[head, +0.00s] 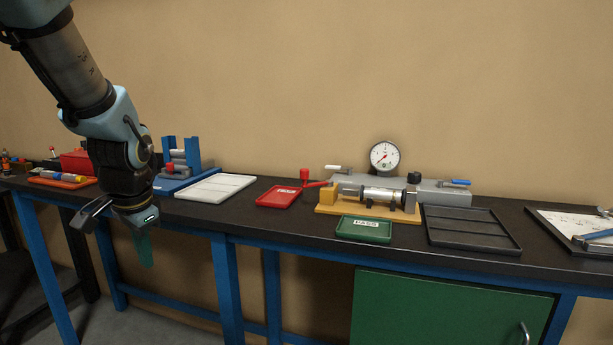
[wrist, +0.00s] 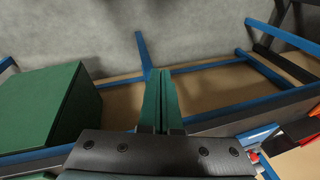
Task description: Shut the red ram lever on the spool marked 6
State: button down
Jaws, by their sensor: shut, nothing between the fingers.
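A silver spool (head: 384,195) lies across a yellow fixture (head: 329,199) on the bench; I cannot read a number on it. A red lever (head: 305,175) with a knob stands out at the fixture's left end, pointing away from the spool. My gripper (head: 146,258) hangs in front of the bench, far to the left of the fixture, with its fingers pointing down and apart from everything. In the wrist view its two green fingers (wrist: 160,78) are together with nothing between them. The spool and the lever are not seen in the wrist view.
A grey block (head: 446,197) with white and blue handles and a gauge (head: 385,156) stand behind the fixture. A green tray (head: 364,230), red tray (head: 280,196), white tray (head: 215,188) and dark tray (head: 473,230) surround it. A green cabinet (head: 445,308) is under the bench.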

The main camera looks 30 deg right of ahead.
jog(key=s+d+r+m+t+h+b, duration=0.15)
jog(key=d+r+m, duration=0.35)
jog(key=d+m, duration=0.6)
jog(key=s+d+r+m+t+h+b, duration=0.1)
jog(key=s+d+r+m+t, duration=0.1)
jog(key=d+r+m, duration=0.75)
jog(key=s+d+r+m+t+h+b, duration=0.1)
jog(key=d+m+t, duration=0.1)
jog(key=d+m, duration=0.9)
jog(key=n+p, duration=0.2)
jog(key=n, duration=0.1)
send_near(305, 178)
notch_tip(305, 178, down, 4)
jog(key=w, duration=0.3)
jog(key=shift+w+d+g, duration=0.25)
jog(key=shift+w+d, duration=0.3)
jog(key=shift+d, duration=0.3)
